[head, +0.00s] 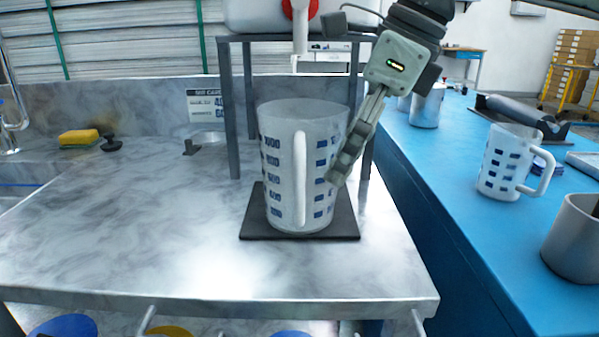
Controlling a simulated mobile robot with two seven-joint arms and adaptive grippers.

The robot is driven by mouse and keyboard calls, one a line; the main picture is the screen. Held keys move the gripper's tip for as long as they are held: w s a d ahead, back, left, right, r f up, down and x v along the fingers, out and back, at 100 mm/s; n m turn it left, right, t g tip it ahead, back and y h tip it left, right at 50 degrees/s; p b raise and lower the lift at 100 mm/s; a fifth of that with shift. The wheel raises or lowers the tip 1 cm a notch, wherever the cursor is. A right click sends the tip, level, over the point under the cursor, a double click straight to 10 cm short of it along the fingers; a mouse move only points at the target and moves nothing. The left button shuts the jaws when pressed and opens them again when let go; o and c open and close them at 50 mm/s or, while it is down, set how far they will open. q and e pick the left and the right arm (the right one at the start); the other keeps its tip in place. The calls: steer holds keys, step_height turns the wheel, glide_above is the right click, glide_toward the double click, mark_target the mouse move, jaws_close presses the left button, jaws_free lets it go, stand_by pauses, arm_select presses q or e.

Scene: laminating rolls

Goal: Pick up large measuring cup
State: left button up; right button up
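The large measuring cup (283,165) is translucent white with blue markings. My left gripper is not in view.
A smaller measuring cup (503,160) stands on the blue bench at right, near a grey pot (573,240) and a metal container (427,105). A yellow sponge (79,137) lies at left. The counter's left front is clear.

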mark_target(311, 165)
steer(key=a, duration=0.1)
steer(key=w+a, duration=0.1)
steer(key=a, duration=0.1)
steer(key=shift+w+r+p, duration=0.1)
steer(key=shift+p, duration=0.3)
steer(key=shift+a+x, duration=0.2)
steer(key=shift+x, duration=1.05)
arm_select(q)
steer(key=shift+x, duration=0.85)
arm_select(e)
steer(key=shift+w+a+f, duration=0.1)
steer(key=shift+w+f, duration=0.05)
steer(key=shift+f, duration=0.2)
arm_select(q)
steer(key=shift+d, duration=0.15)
arm_select(e)
steer(key=c, duration=0.9)
